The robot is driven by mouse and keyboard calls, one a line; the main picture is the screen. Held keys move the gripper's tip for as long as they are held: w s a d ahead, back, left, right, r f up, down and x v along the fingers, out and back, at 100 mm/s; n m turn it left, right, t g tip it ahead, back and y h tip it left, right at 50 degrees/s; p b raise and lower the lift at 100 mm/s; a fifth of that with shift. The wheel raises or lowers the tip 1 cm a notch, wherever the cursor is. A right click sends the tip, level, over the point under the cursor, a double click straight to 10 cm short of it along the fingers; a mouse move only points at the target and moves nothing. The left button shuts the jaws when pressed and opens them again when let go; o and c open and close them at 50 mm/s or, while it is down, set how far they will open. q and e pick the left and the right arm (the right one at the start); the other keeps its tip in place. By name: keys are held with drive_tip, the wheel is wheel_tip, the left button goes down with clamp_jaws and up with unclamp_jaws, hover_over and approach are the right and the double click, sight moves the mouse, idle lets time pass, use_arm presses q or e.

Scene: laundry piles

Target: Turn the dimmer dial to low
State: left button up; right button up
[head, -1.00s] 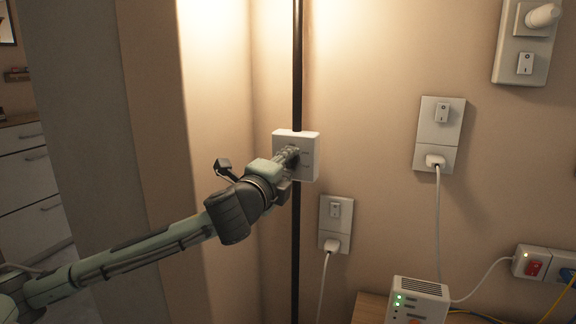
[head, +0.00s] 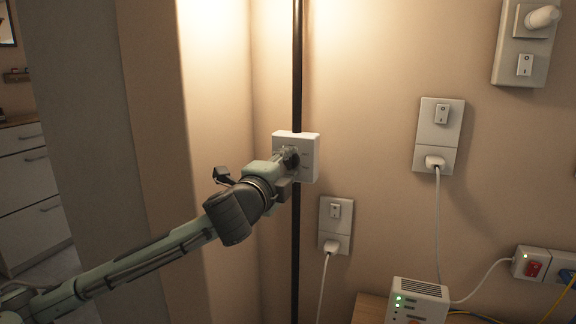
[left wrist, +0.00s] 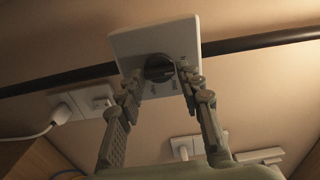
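The dimmer is a white square plate (head: 309,150) on the wall in front of a dark vertical pole, with a dark round dial (head: 291,158) in its middle. In the left wrist view the dial (left wrist: 159,68) shows between the two fingers, and the plate (left wrist: 178,38) appears tilted. My left gripper (head: 285,160) is at the front of the plate. In the left wrist view its fingers (left wrist: 160,78) are spread on either side of the dial, with small gaps visible. The markings on the plate are too small to read. My right gripper is in no view.
A switch with a plugged-in cord (head: 335,225) is below right of the dimmer, and another (head: 438,135) is farther right. A white box with green lights (head: 416,300) stands at the lower right. A corner wall (head: 190,120) is close on the left.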

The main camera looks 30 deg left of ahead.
use_arm(q)
drive_tip(key=shift+o, duration=1.1)
drive_tip(key=shift+s, duration=0.15)
drive_tip(key=v, duration=0.7)
drive_tip(key=shift+f, duration=0.1)
